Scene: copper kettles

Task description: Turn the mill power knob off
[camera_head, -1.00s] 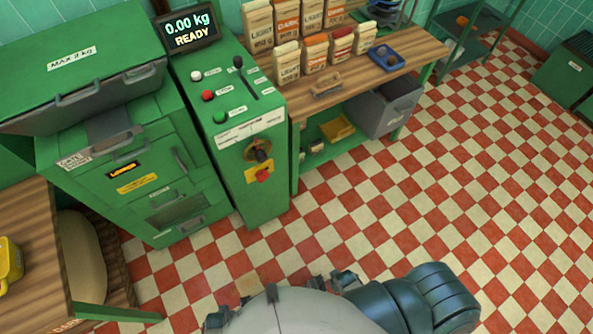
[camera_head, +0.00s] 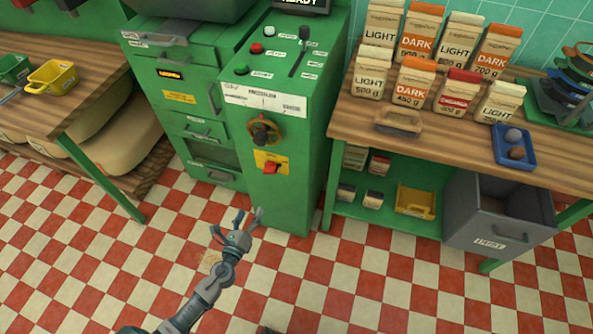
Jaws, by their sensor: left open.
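The mill control cabinet (camera_head: 290,120) is a green upright box in the middle of the view. On its front a red power knob (camera_head: 271,167) sits on a yellow plate, below a dark knob with a brass-coloured dial (camera_head: 263,132). My left gripper (camera_head: 248,217) is open and empty, with its fingers spread. In the picture it lies below and slightly left of the red knob, apart from the cabinet front. My right gripper is not in view.
A wooden bench (camera_head: 440,136) with several coffee bags and a blue tray (camera_head: 513,147) stands right of the cabinet. A grey bin (camera_head: 497,222) sits below it. Another wooden table (camera_head: 50,105) is at the left.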

